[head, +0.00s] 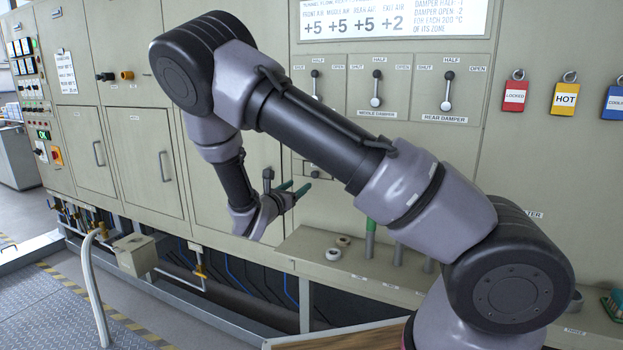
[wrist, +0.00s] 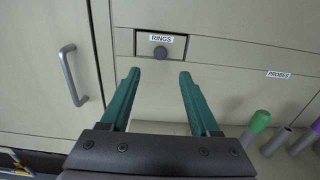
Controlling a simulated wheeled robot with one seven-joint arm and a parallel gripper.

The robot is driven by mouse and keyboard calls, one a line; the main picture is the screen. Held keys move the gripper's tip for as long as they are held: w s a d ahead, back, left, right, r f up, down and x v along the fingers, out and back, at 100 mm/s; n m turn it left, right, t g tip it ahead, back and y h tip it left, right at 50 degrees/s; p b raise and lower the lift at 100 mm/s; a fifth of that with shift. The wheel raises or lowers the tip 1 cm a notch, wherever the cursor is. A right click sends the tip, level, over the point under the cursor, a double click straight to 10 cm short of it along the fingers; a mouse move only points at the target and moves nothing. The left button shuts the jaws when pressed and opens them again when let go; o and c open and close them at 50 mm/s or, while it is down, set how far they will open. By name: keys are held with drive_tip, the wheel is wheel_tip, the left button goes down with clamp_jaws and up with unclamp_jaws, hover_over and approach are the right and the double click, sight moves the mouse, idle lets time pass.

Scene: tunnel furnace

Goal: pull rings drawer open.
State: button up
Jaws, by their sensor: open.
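The rings drawer (wrist: 178,46) is a small beige front with a white "RINGS" label and a round dark knob (wrist: 160,52). It looks shut, flush with the cabinet. In the wrist view my gripper (wrist: 158,74) is open and empty, its two green fingers pointing at the drawer. The knob lies slightly beyond the fingertips, roughly midway between them, and appears apart from them. In the head view my gripper (head: 293,189) is by the furnace front, and my arm hides part of the cabinet there.
A vertical door handle (wrist: 70,75) is left of the drawer. A "PROBES" panel (wrist: 278,75) is to the right. A green-topped rod (wrist: 260,121) and grey tubes stand below right. Pale rings (head: 334,254) lie on the ledge (head: 300,243). Damper levers (head: 376,90) are above.

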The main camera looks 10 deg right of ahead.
drive_tip(key=x, duration=1)
drive_tip(key=shift+w+d, duration=0.15)
drive_tip(key=shift+w, duration=0.05)
clamp_jaws()
idle(1.1)
